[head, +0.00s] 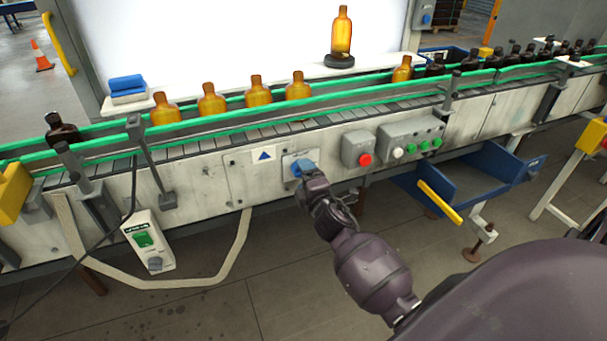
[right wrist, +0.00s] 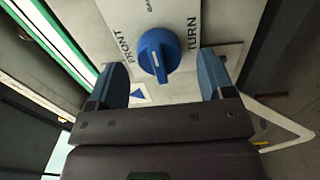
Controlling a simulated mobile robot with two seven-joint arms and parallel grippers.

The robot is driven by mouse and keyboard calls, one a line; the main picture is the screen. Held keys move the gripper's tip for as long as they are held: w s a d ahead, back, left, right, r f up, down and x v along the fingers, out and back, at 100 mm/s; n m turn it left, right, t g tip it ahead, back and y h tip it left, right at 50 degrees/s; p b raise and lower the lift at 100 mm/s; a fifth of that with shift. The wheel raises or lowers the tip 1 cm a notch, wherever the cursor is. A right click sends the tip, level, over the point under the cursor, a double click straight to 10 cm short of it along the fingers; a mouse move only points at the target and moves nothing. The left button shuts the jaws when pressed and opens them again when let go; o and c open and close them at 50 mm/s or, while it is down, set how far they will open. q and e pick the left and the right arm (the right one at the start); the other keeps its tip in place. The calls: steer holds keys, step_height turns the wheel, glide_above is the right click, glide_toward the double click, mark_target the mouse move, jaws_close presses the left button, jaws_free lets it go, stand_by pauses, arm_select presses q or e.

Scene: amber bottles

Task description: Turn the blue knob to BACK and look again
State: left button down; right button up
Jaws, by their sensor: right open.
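The blue knob (right wrist: 158,52) sits on a pale plate (right wrist: 205,28) on the conveyor's side. In the right wrist view FRONT is printed left of the knob and TURN to its right; small print above is unreadable. The knob's white mark points toward the bottom of that view. My right gripper (right wrist: 162,64) is open, one blue finger on each side of the knob with gaps, not gripping it. In the head view my right gripper (head: 305,180) partly hides the knob. An amber bottle (head: 341,32) stands upright on a black round stand (head: 339,61) behind the conveyor.
Several amber and dark bottles stand between green rails (head: 230,118). A red button box (head: 358,148) and a button panel (head: 411,140) are right of the knob. A blue bin (head: 465,180) sits below right. A green switch box (head: 148,240) hangs lower left.

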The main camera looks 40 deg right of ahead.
steer(key=v, duration=0.9)
steer(key=shift+s, duration=0.15)
steer(key=s+a+f+m+g+y, duration=0.2)
steer(key=s+a+f+m+g, duration=0.1)
steer(key=s+f+m, duration=0.4)
steer(key=s+a+f+m+g+y, duration=0.1)
steer(key=s+a+f+m+g, duration=0.2)
steer(key=s, duration=0.9)
step_height(320, 180, down, 5)
steer(key=a+m, duration=0.2)
steer(key=m, duration=0.2)
steer(key=shift+s+y, duration=0.4)
